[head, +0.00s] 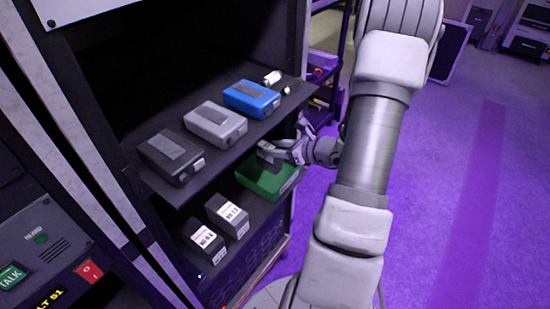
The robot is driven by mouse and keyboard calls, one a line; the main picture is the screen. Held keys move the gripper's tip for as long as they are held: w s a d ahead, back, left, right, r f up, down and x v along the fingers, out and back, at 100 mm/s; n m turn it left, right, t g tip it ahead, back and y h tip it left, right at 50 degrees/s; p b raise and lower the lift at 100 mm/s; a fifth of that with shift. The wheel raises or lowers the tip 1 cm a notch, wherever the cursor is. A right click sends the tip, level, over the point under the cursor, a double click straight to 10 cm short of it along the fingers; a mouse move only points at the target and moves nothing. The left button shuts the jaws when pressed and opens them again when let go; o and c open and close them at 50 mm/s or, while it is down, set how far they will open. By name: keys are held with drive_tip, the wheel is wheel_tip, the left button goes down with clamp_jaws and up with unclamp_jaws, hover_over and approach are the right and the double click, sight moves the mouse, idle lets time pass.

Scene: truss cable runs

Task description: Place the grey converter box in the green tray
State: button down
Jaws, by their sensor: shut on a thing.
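My gripper (290,151) reaches in from the right, just below the edge of the upper shelf. It is shut on a small dark grey box (268,155), which looks like the grey converter box; the fingers and the shelf edge hide part of it. The green tray (257,183) is on the lower shelf, at its right end. The held box is over the back part of the tray; I cannot tell whether it touches the tray.
Two grey boxes with white labels (203,241) (228,215) stand left of the tray. The upper shelf (225,155) overhangs the tray's back and carries a black case (171,157), a grey case (215,124), a blue case (252,98) and small white items (272,77).

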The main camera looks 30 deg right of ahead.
drive_tip(key=shift+f, duration=1.85)
drive_tip(key=shift+b, duration=0.35)
drive_tip(key=shift+f, duration=0.2)
drive_tip(key=shift+c, duration=2.1)
unclamp_jaws()
drive_tip(key=shift+r, duration=0.15)
drive_tip(key=shift+s+d+r, duration=0.1)
drive_tip(key=shift+r, duration=0.1)
drive_tip(key=p+v, duration=0.1)
drive_tip(key=v, duration=1)
drive_tip(key=shift+s, duration=0.35)
